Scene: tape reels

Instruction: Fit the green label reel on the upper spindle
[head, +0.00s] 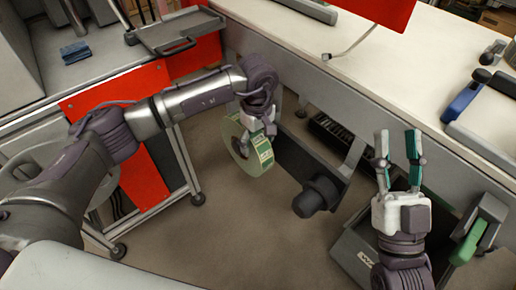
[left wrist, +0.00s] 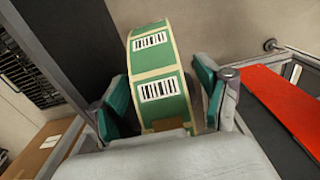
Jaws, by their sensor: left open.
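The green label reel (head: 258,160) has white barcode labels and a pale side face. It is upright, at the upper left end of a dark mounting plate (head: 295,158). A thick dark spindle (head: 318,194) sticks out at the plate's lower end. The upper spindle is not visible; I cannot tell whether the reel is around it. My left gripper (head: 262,130) is at the reel's top edge. In the left wrist view the reel (left wrist: 158,70) lies between its open fingers (left wrist: 165,105), with a gap at the right. My right gripper (head: 398,150) is open and empty.
A white worktop (head: 410,70) spans the back right, with a blue-handled tool (head: 465,97) on it. A dark crate (head: 350,245) stands below near my right arm. A green-handled device (head: 468,243) is at the lower right. A red panel (head: 120,95) is at the left.

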